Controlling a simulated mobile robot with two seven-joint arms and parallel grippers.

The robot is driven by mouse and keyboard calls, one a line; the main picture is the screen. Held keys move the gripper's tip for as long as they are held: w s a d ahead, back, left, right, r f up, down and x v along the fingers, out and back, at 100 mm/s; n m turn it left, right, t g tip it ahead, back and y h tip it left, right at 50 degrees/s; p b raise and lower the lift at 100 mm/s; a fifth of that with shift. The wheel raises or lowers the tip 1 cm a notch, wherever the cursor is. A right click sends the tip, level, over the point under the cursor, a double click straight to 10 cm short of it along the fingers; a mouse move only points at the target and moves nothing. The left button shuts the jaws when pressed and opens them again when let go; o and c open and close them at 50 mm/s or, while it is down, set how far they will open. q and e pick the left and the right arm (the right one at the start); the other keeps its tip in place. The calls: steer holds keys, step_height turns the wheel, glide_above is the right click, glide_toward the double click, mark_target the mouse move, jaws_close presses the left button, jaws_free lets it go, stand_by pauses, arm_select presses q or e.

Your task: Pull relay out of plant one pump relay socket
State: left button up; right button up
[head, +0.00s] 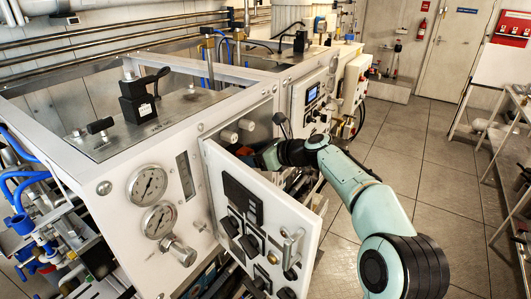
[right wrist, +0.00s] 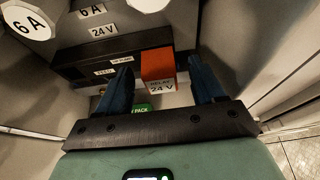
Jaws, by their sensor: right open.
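In the right wrist view, an orange relay (right wrist: 158,66) marked "RELAY 24 V" stands against a black strip (right wrist: 85,66) inside the cabinet. My right gripper (right wrist: 162,72) is open, with its two dark blue fingers on either side of the relay. There is a visible gap on both sides, wider on the right. In the head view my right gripper (head: 262,155) reaches into the cabinet behind its open door (head: 262,206), and its fingertips are mostly hidden. My left gripper is not in view.
The cabinet's open door stands close in front of my right arm. In the right wrist view, white "6 A" parts (right wrist: 25,20) sit at the upper left, and a green "PACK" label (right wrist: 140,107) shows below the relay. The tiled floor (head: 415,150) to the right is clear.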

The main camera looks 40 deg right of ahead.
steer(key=shift+w+a+f, duration=0.15)
steer(key=shift+w+f, duration=0.05)
steer(key=shift+w, duration=0.4)
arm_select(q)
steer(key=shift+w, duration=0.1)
arm_select(e)
steer(key=c, duration=1.2)
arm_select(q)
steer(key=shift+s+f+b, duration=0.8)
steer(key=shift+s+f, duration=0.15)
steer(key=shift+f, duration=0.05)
arm_select(e)
steer(key=shift+s+d, duration=0.25)
steer(key=shift+s, duration=0.7)
steer(key=shift+s+d, duration=0.3)
steer(key=shift+s, duration=0.65)
steer(key=shift+s+d, duration=0.25)
steer(key=shift+s, duration=0.7)
